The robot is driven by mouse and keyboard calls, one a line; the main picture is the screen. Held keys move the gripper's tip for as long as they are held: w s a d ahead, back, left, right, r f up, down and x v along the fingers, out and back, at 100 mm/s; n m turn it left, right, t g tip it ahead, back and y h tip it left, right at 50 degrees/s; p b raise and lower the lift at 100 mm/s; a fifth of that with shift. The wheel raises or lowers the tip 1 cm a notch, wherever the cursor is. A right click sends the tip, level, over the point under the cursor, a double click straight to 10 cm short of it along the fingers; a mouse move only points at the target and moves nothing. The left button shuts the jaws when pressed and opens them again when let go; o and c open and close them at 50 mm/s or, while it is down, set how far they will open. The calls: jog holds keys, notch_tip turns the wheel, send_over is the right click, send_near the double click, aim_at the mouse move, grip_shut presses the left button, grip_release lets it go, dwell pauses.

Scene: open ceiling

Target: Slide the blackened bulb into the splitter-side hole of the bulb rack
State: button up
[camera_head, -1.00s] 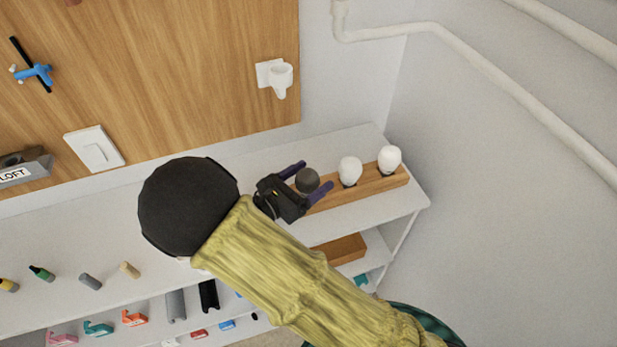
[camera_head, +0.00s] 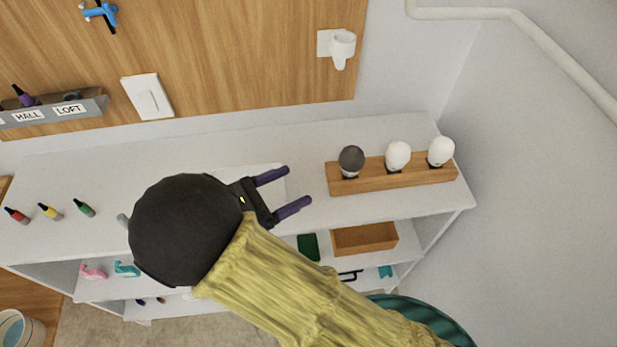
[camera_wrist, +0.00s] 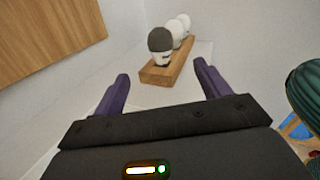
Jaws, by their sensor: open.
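The blackened bulb (camera_head: 351,160) stands upright in the left end hole of the wooden bulb rack (camera_head: 428,175). Two white bulbs, one in the middle (camera_head: 398,156) and one at the right end (camera_head: 441,151), stand in the same rack. My gripper (camera_head: 290,190) is open and empty, to the left of the rack and apart from it, with its purple fingers pointing toward it. In the wrist view the dark bulb (camera_wrist: 160,42) is nearest, ahead between the fingers (camera_wrist: 160,85), with the white bulbs behind it.
The rack stands on a white shelf top (camera_head: 405,208) near its right end. A white socket (camera_head: 342,47) and a switch (camera_head: 148,97) are on the wooden panel above. A wooden tray (camera_head: 364,238) sits on the shelf below.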

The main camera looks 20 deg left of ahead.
jog(key=shift+s+a, duration=0.35)
jog(key=shift+s, duration=0.15)
dwell(0.8)
